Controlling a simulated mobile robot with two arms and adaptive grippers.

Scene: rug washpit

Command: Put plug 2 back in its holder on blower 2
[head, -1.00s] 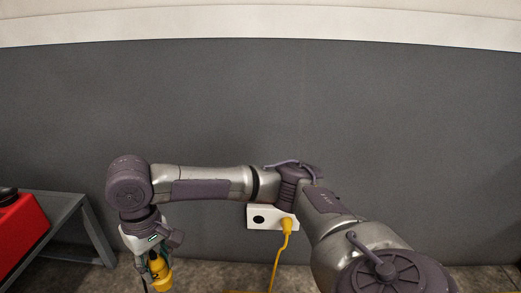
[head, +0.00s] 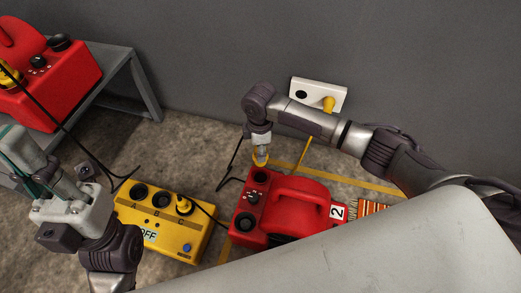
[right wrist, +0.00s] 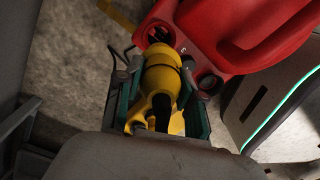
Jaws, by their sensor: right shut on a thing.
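Blower 2 (head: 285,205) is the red machine labelled 2 on the floor in the head view; part of it shows in the right wrist view (right wrist: 245,35). My right gripper (head: 261,152) is shut on yellow plug 2 (head: 261,161), above the blower's far left corner. In the right wrist view the plug (right wrist: 163,75) lies between the green finger pads, its front end towards a dark round opening (right wrist: 157,36) on the blower. I cannot tell whether they touch. My left gripper (head: 22,160) is at the left edge, partly cut off; its jaw state is unclear.
A yellow power box (head: 165,232) with sockets A, B, C stands left of the blower, a yellow plug (head: 183,204) in C. Another red blower (head: 50,85) sits on a grey bench (head: 145,85). A white wall outlet (head: 318,92) is behind. Black cables cross the floor.

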